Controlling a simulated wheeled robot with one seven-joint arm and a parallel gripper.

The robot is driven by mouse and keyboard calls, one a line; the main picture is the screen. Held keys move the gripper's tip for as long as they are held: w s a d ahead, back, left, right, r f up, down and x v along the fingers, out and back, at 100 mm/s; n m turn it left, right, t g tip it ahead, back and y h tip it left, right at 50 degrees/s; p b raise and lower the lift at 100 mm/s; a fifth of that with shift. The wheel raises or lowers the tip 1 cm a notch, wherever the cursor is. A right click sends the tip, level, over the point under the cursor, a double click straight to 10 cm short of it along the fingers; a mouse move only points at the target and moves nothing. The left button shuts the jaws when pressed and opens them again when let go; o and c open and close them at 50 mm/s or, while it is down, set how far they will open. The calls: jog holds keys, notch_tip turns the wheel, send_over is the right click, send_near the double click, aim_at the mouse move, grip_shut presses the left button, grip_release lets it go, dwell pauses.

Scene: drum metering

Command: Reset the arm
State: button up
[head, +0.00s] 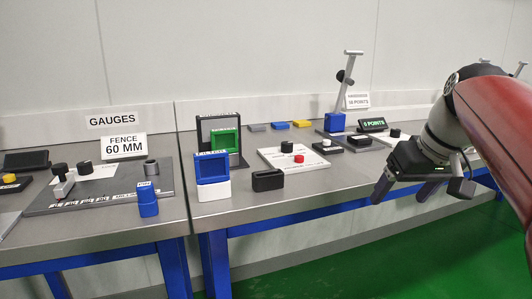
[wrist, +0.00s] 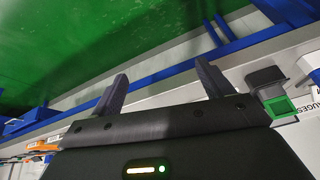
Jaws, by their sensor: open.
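My gripper (head: 402,189) hangs at the right in the head view, in front of the bench's front edge and clear of the things on it. My red and grey arm comes in from the right edge. In the wrist view my gripper's two dark fingers (wrist: 163,90) stand wide apart, with nothing between them. The wrist view looks past the fingers to the green floor (wrist: 90,40) and blue bench frame. My arm hides part of the bench's right end.
Free air surrounds my gripper before the bench.

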jog(key=s+a+f, duration=0.4)
jog(key=s+f, duration=0.3)
jog(key=f, duration=0.3)
jog(key=s+a+f+m+h, duration=0.1)
jog(key=s+a+f, duration=0.4)
jog(key=s+f, duration=0.3)
jog(key=shift+s+f+t, duration=0.2)
jog(key=shift+f+t, duration=0.2)
jog(key=shift+f, duration=0.45)
